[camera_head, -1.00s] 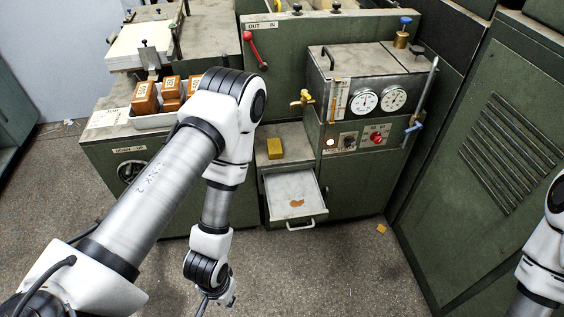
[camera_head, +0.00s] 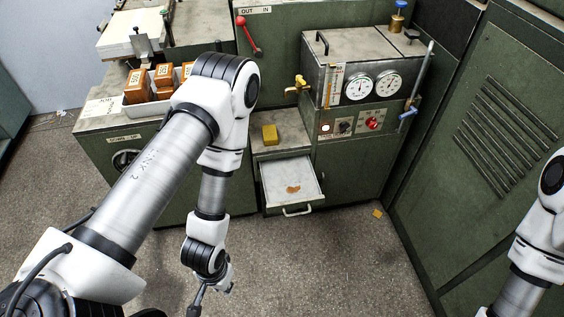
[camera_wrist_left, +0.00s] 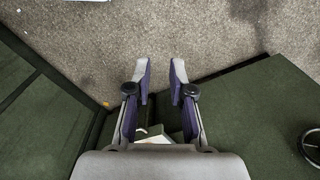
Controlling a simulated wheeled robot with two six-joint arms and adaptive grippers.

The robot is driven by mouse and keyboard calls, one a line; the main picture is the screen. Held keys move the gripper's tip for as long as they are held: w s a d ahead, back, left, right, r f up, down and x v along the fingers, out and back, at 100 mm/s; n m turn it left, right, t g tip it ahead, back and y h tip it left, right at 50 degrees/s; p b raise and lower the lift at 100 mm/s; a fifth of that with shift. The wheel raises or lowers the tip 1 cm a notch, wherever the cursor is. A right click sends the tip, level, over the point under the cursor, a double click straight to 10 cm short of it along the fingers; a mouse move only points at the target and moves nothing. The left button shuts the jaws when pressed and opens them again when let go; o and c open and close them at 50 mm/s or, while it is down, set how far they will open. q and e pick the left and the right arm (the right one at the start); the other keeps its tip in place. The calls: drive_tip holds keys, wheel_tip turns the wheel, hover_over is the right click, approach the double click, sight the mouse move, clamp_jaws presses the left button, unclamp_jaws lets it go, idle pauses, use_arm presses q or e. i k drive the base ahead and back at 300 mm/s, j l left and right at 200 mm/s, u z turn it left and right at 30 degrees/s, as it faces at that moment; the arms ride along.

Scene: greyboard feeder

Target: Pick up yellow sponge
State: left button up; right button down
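The yellow sponge (camera_head: 270,134) is a small block lying on the grey ledge just above an open drawer in the head view. I cannot make it out in the left wrist view. My left gripper (camera_head: 197,300) hangs low over the floor in the head view, in front of and below the sponge, well apart from it. In the left wrist view its two fingers (camera_wrist_left: 160,85) are spread with nothing between them. My right arm shows at the right edge, but its gripper is out of frame.
The open drawer (camera_head: 305,172) has a white inside with a brown patch and sticks out below the ledge. A machine with gauges (camera_head: 357,88) stands to the right.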

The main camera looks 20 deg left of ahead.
sight(270, 133)
drive_tip(key=i+j+z, duration=0.25)
drive_tip(key=j, duration=0.3)
drive_tip(key=i+j+z, duration=0.25)
drive_tip(key=i+j, duration=0.15)
drive_tip(key=j, duration=0.3)
